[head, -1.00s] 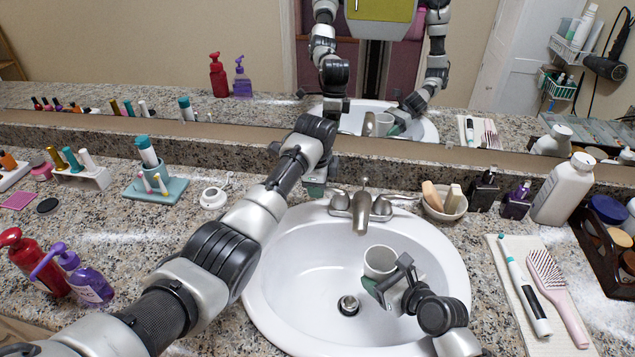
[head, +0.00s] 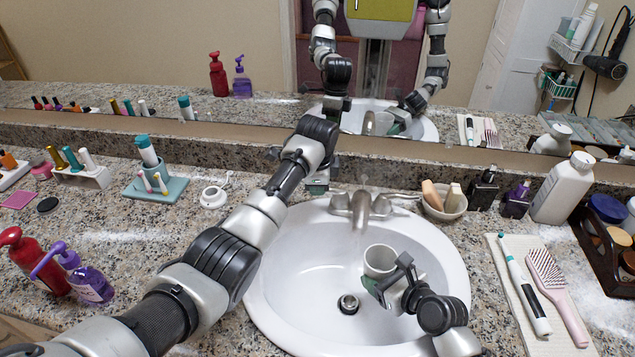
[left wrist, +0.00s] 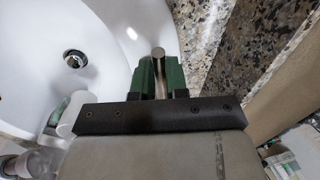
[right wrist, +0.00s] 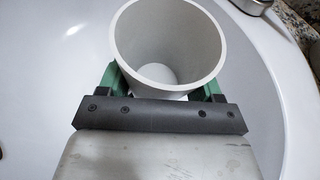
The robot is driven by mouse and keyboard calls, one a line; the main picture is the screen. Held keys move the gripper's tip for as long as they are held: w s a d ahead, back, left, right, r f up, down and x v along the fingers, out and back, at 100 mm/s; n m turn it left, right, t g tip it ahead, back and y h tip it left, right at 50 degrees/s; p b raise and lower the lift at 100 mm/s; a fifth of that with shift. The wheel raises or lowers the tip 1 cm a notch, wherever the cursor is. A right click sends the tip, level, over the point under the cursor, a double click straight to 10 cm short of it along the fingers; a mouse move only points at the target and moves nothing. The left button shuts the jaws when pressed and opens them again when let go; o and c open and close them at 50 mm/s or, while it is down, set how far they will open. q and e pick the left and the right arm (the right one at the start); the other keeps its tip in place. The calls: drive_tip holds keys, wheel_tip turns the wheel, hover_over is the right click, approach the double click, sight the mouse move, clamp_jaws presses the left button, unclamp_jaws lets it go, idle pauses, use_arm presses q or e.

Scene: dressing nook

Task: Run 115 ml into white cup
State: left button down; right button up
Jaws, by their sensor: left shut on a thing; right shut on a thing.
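The white cup (head: 380,261) is upright over the sink basin (head: 300,262), below and slightly right of the spout tip. My right gripper (head: 378,290) is shut on the cup's side. The right wrist view looks into the cup (right wrist: 165,45); its pale bottom shows, with no clear water level. The faucet (head: 360,208) stands at the back rim; its spout end looks pale and blurred, and I cannot tell whether water runs. My left gripper (head: 317,186) is at the faucet's left side. In the left wrist view it is shut on a metal lever (left wrist: 159,62).
A towel (head: 512,290) with a toothbrush and hairbrush lies right of the sink. Red and purple pump bottles (head: 85,280) stand at the left. The mirror (head: 180,60) is behind.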

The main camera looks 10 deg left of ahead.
use_arm(q)
drive_tip(key=n, duration=0.1)
drive_tip(key=s+n, duration=0.1)
drive_tip(key=n, duration=0.1)
drive_tip(key=shift+s+d+r+n+y, duration=0.1)
drive_tip(key=shift+s+d+n+y, duration=0.2)
drive_tip(key=shift+d, duration=0.05)
drive_tip(key=n, duration=0.1)
drive_tip(key=s+n, duration=0.1)
drive_tip(key=shift+d+n, duration=0.3)
drive_tip(key=shift+d, duration=0.1)
drive_tip(key=n, duration=0.1)
drive_tip(key=s+d+n+g, duration=0.1)
drive_tip(key=n, duration=0.1)
drive_tip(key=shift+d+y, duration=0.15)
drive_tip(key=shift+y, duration=0.25)
drive_tip(key=shift+s+d+n, duration=0.15)
drive_tip(key=shift+d+n, duration=0.1)
drive_tip(key=shift+n, duration=0.4)
drive_tip(key=shift+s+d+n, duration=0.1)
drive_tip(key=shift+d+n, duration=0.15)
drive_tip(key=shift+n, duration=0.4)
drive_tip(key=c, duration=1.1)
unclamp_jaws()
drive_tip(key=shift+s, duration=0.1)
drive_tip(key=r, duration=0.2)
drive_tip(key=d+r, duration=0.1)
drive_tip(key=r, duration=0.4)
drive_tip(key=shift+s+d+r, duration=0.15)
drive_tip(key=shift+s, duration=0.1)
